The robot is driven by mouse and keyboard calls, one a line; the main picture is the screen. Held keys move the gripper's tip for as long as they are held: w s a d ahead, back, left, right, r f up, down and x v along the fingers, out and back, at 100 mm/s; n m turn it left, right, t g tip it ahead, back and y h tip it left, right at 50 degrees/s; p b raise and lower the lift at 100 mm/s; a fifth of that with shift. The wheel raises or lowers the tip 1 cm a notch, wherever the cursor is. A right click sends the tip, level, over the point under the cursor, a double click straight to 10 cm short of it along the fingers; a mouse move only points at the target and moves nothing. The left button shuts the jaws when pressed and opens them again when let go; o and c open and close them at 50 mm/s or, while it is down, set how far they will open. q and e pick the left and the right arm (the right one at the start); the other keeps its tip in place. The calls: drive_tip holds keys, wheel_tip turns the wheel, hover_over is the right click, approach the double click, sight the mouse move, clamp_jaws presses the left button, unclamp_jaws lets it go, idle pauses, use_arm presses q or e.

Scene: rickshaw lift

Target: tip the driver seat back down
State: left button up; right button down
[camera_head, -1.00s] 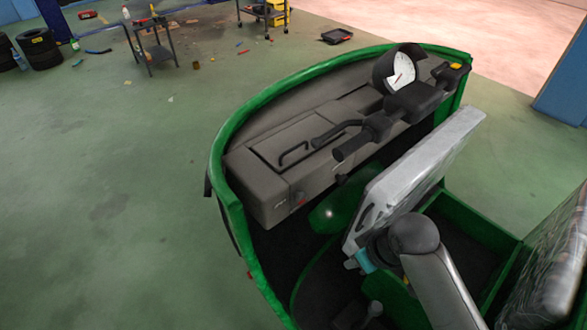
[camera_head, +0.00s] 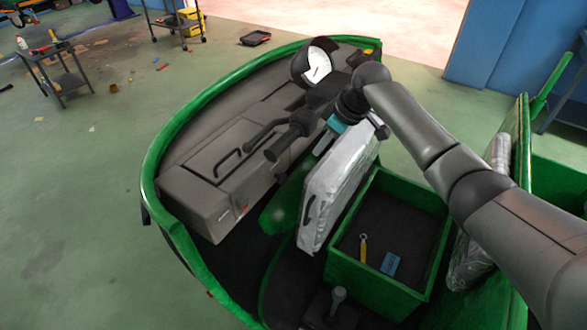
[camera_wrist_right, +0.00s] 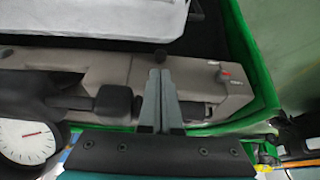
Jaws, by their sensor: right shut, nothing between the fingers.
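The driver seat (camera_head: 338,190) is a pale, plastic-wrapped panel. It stands tipped up on edge at the dashboard side of the open green seat box (camera_head: 343,272). Its wrapped side also shows along the top of the right wrist view (camera_wrist_right: 110,14). My right gripper (camera_head: 325,146) is at the far upper end of the seat, on the dashboard side, close to the handlebar. Its fingers (camera_wrist_right: 160,100) are together and empty in the right wrist view. The head view cannot show whether they touch the seat. My left gripper is not in view.
The grey dashboard (camera_head: 215,175), black handlebar (camera_head: 290,130) and white gauge (camera_head: 318,62) crowd the right gripper. A yellow wrench (camera_head: 363,248) and a blue card (camera_head: 390,264) lie in the box. The wrapped backrest (camera_head: 470,262) stands right of it.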

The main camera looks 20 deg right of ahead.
drive_tip(key=b+x, duration=0.2)
drive_tip(key=x, duration=0.7)
drive_tip(key=shift+w+a+f, duration=0.1)
drive_tip(key=shift+w+f, duration=0.2)
drive_tip(key=shift+f, duration=0.05)
